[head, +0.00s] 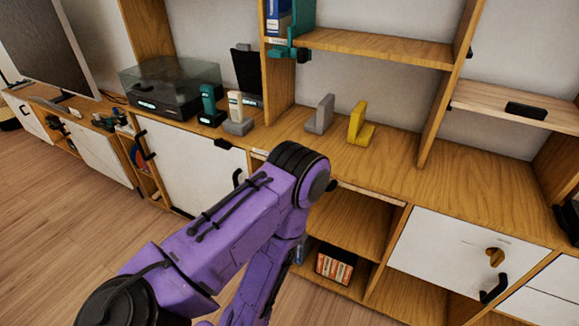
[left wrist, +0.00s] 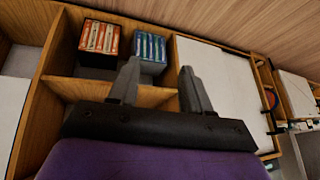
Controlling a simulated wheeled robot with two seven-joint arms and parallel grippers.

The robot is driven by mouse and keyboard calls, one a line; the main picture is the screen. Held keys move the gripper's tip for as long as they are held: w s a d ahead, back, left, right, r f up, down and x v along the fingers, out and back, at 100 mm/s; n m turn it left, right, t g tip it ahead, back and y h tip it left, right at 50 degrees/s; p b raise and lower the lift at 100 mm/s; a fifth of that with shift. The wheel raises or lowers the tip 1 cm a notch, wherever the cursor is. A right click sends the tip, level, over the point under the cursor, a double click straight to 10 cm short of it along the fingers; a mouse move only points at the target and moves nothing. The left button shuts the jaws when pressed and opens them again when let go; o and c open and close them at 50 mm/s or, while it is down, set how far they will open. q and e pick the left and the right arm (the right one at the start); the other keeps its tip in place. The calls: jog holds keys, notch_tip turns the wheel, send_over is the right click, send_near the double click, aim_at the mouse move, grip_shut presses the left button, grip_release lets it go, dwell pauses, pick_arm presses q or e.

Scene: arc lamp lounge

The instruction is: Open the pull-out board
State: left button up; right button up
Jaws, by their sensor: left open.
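A paler wooden board (head: 490,100) with a black pull (head: 525,110) on its front sits in the right bay of the wall unit in the head view. A thin pale strip (head: 372,194) also runs under the counter's front edge; I cannot tell for sure which is the pull-out board. My left gripper is hidden behind my purple arm in the head view. In the left wrist view my left gripper (left wrist: 159,75) is open, with nothing between its fingers, in front of the open lower compartment and a white door (left wrist: 220,85). My right gripper is not in view.
The lower compartment holds a box of orange-red items (head: 335,265) and a box of blue items (left wrist: 149,47). Grey (head: 320,114) and yellow (head: 360,124) bookends stand on the counter (head: 400,152). A white drawer (head: 450,250) is at the lower right. A turntable (head: 170,85) stands left.

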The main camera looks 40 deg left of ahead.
pick_arm(q)
jog(key=w+r+m+t+y+b, duration=0.15)
jog(key=w+m+t+b, duration=0.35)
jog(key=w, duration=0.8)
jog(key=w+r+m+t+y+b, duration=0.55)
jog(key=w+r+m, duration=0.35)
jog(key=w+r, duration=0.45)
jog(key=shift+m+t+y, duration=0.4)
jog(key=shift+t+y, duration=0.1)
jog(key=shift+t, duration=0.05)
jog(key=x, duration=1)
jog(key=shift+s+a+r, duration=0.1)
jog(key=shift+a+r, duration=0.25)
jog(key=shift+r, duration=0.05)
jog(key=shift+p, duration=0.3)
grip_shut()
